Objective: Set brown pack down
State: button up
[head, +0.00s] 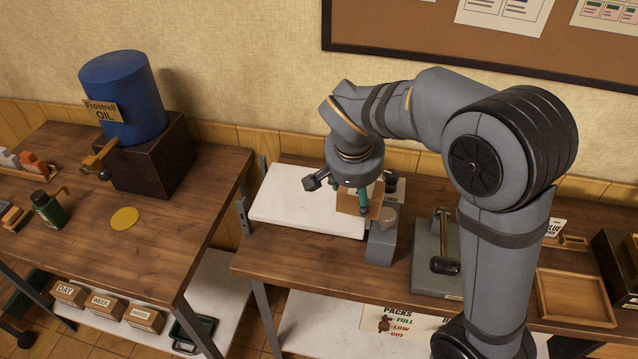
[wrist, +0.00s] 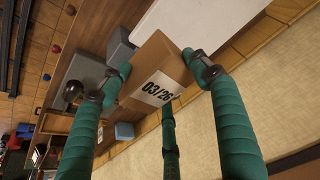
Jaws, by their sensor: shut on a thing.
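The brown pack (head: 347,203) is a small cardboard box. In the wrist view the pack (wrist: 158,68) shows a white label reading "03/26". My gripper (head: 368,196) has green fingers and is shut on the pack, with fingers on opposite sides of it in the wrist view (wrist: 160,80). The pack is at the right end of a white slab (head: 290,197) on the right-hand workbench, just behind a grey block (head: 381,247). I cannot tell whether the pack's underside touches the slab. My fingers hide part of the pack in the head view.
A grey press with a dark-headed lever (head: 445,262) stands right of the grey block. A wooden tray (head: 575,298) lies farther right. A blue oil drum (head: 122,98) stands on the left bench, across a gap. The slab's left part is clear.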

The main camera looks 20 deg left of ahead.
jog(key=w+a+r+m+p, duration=0.1)
jog(key=w+a, duration=0.1)
jog(key=w, duration=0.5)
jog(key=w+a+r+m, duration=0.1)
jog(key=w+a, duration=0.1)
jog(key=w, duration=0.5)
jog(key=n+p, duration=0.2)
jog(key=n, duration=0.1)
send_over(310, 196)
notch_tip(310, 196, down, 6)
notch_tip(310, 196, down, 4)
jog(key=shift+r+p, duration=0.15)
jog(key=shift+p, duration=0.7)
jog(key=o, duration=1.4)
jog(key=b+v, duration=0.2)
jog(key=v, duration=1)
jog(key=shift+d, duration=0.15)
